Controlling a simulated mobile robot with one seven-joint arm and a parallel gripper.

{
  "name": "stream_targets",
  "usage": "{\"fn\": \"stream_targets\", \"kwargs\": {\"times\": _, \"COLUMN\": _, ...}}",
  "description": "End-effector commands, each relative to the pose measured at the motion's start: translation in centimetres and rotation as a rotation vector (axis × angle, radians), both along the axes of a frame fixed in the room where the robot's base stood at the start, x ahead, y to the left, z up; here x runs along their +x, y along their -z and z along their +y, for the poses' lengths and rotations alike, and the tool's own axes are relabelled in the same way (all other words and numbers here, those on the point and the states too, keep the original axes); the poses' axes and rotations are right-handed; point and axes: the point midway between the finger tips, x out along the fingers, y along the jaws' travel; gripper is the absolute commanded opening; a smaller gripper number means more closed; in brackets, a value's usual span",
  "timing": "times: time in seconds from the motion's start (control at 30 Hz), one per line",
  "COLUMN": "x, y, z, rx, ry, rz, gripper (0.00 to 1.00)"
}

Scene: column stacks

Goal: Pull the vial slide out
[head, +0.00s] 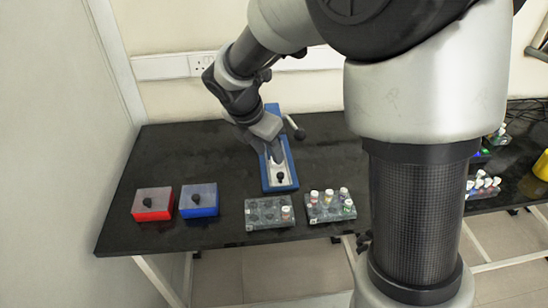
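The vial slide (286,168) appears to be the pale strip in a long blue device (268,185) on the black bench. A black knob (280,177) stands near its front end. My gripper (274,157) points down over the slide, just behind the knob in the picture. Its fingers are small and dark here, so I cannot tell whether they are open or touch the slide. A dark lever with a pale arm (294,127) sticks out at the device's right rear.
A red box (138,213) and a blue box (199,211) with black knobs stand at the left. A grey rack (260,224) and another rack with several vials (326,215) stand along the front edge. The bench's left rear is clear.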

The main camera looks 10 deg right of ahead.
Motion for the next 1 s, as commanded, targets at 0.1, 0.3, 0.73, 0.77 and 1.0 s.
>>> {"fn": "stream_targets", "kwargs": {"times": 0.1, "x": -0.6, "y": -2.4, "z": 0.7, "rx": 0.001, "ry": -0.002, "rz": -0.001, "gripper": 0.36}}
{"fn": "stream_targets", "kwargs": {"times": 0.3, "x": -1.2, "y": -4.2, "z": 1.3, "rx": 0.0, "ry": -0.001, "rz": 0.0, "gripper": 0.36}}
{"fn": "stream_targets", "kwargs": {"times": 0.73, "x": -1.3, "y": -4.5, "z": 1.4, "rx": 0.0, "ry": -0.001, "rz": 0.001, "gripper": 0.36}}
{"fn": "stream_targets", "kwargs": {"times": 0.77, "x": -1.3, "y": -4.4, "z": 1.3, "rx": 0.0, "ry": -0.001, "rz": 0.001, "gripper": 0.36}}
{"fn": "stream_targets", "kwargs": {"times": 1.0, "x": -3.2, "y": -6.9, "z": -0.7, "rx": 0.081, "ry": 0.219, "rz": -0.074, "gripper": 0.36}}
